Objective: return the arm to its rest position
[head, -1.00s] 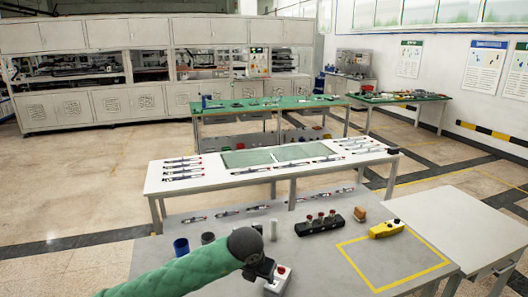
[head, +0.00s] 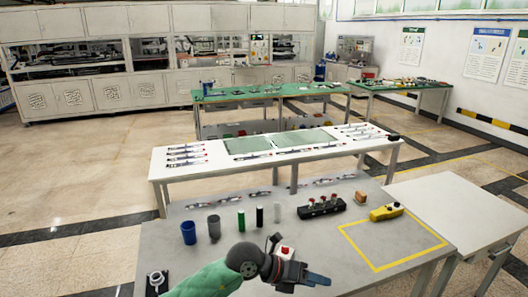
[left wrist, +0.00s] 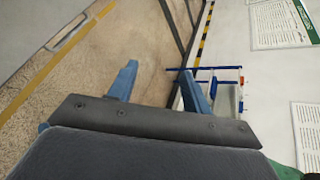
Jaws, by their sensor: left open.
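My left arm with its green sleeve (head: 205,283) comes in at the bottom of the head view. My left gripper (head: 318,279) points to the right over the front part of the grey table (head: 330,243). Its blue fingers also show in the left wrist view (left wrist: 158,72), spread apart with nothing between them. Behind them in that view are floor and wall. A white box with a red button (head: 286,251) shows just behind the gripper, partly hidden by it. My right gripper is not in view.
Behind the arm stand a blue cup (head: 188,233), a grey cylinder (head: 214,228), slimmer cylinders and a black rack (head: 321,208). A yellow tool (head: 386,212) lies by a taped square (head: 392,240). The square's inside is clear.

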